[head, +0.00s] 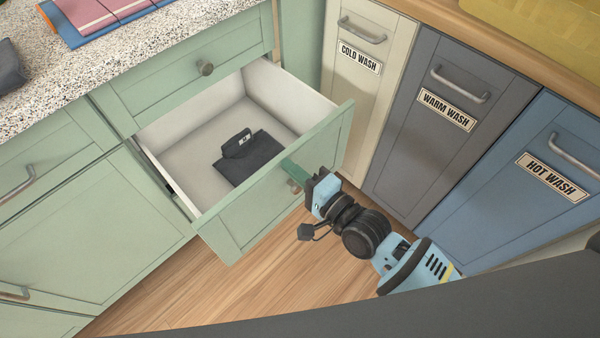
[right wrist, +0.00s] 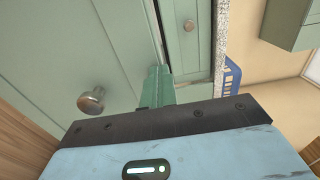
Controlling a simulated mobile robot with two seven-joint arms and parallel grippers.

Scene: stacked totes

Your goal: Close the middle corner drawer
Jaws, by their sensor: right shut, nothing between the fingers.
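The middle corner drawer (head: 285,190) stands pulled well out of the green cabinet, its white inside showing in the head view. A dark folded item with a small tag (head: 250,158) lies in it. The drawer's round knob (head: 294,186) is partly beside my right gripper (head: 293,170). That gripper is shut and empty, its green fingers at the drawer front's outer face, near the top edge; I cannot tell whether they touch. In the right wrist view the fingers (right wrist: 157,88) point at the green front, with the knob (right wrist: 91,102) to their left. My left gripper is out of view.
A closed upper drawer (head: 185,75) sits above the open one, under the speckled counter (head: 140,50). Cream, grey and blue laundry fronts (head: 445,110) stand close on the right. Wooden floor (head: 170,285) is clear below the drawer. A blue basket (right wrist: 233,80) shows in the right wrist view.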

